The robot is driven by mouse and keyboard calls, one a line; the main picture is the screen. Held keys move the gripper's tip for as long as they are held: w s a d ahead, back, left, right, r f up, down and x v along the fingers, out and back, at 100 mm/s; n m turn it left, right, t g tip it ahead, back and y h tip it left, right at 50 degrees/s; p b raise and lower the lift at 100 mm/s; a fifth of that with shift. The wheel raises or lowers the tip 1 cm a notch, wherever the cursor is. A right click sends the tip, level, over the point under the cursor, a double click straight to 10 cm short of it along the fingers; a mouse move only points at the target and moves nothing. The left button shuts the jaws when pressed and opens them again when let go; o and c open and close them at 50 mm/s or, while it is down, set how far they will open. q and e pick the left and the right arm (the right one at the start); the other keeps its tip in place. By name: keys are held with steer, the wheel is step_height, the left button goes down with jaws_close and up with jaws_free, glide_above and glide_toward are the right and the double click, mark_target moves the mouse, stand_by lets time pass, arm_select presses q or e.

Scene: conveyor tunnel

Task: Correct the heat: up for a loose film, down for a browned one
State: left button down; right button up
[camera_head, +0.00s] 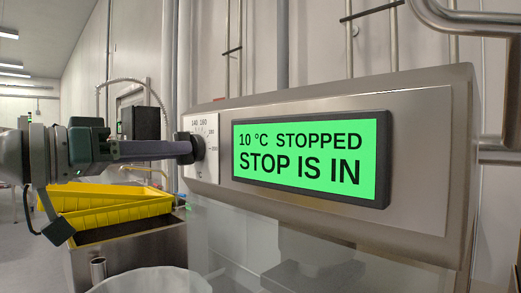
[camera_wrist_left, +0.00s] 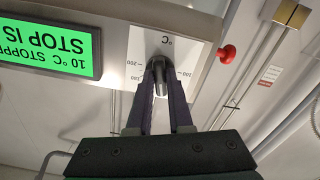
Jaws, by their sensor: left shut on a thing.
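The control box carries a green display (camera_head: 311,157) reading "10 °C STOPPED" and "STOP IS IN". Left of it is a white dial plate (camera_head: 206,125) with a °C scale and a dark heat knob (camera_head: 198,147). My left gripper (camera_head: 187,148) reaches in from the left and is shut on the knob. In the left wrist view the plate (camera_wrist_left: 190,50) is upside down, and the fingers (camera_wrist_left: 160,72) close around the knob, hiding most of it. The knob's pointer setting cannot be read. I cannot make out any film. My right gripper is not in view.
A red mushroom button (camera_wrist_left: 228,53) sticks out beside the dial plate in the left wrist view. Yellow trays (camera_head: 110,208) stand on a metal cabinet at the left. Clear panels (camera_head: 250,240) lie below the control box. Pipes run along the wall behind.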

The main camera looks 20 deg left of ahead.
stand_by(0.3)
arm_select(q)
steer(key=n, duration=0.3)
steer(key=shift+n, duration=0.4)
steer(key=c, duration=0.8)
jaws_free()
steer(key=shift+s, duration=0.15)
